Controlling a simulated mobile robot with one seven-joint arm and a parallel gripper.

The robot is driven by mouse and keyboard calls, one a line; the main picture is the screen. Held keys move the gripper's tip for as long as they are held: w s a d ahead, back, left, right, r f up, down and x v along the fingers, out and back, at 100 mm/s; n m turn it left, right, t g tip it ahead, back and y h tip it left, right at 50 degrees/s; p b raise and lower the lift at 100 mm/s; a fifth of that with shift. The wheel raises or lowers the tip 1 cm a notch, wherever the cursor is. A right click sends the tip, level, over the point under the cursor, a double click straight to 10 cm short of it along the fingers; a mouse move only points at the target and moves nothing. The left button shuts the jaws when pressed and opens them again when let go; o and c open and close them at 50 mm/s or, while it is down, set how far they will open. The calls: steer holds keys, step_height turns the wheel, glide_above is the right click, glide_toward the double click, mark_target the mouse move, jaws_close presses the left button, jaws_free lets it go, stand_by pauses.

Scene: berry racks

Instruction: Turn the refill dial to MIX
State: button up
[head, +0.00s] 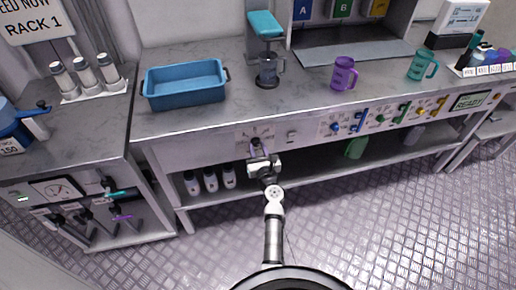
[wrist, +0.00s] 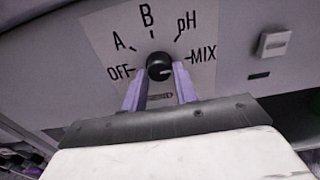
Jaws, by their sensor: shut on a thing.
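The refill dial (wrist: 159,63) is a round black knob on a pale plate on the counter's front panel. The plate reads OFF, A, B, pH and MIX from left to right around it. A pale line on the knob points right, roughly toward the MIX label (wrist: 203,55) and slightly below it. My gripper (wrist: 160,80) has its two purple fingers on either side of the knob and is shut on it. In the head view, my gripper (head: 257,150) reaches the panel below the counter edge, and the dial is mostly hidden.
A square switch (wrist: 273,43) is right of the dial. Several bottles stand on the shelf below.

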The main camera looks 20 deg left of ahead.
stand_by(0.3)
steer(key=o, duration=1)
steer(key=shift+c, duration=0.2)
steer(key=shift+s+d, duration=0.1)
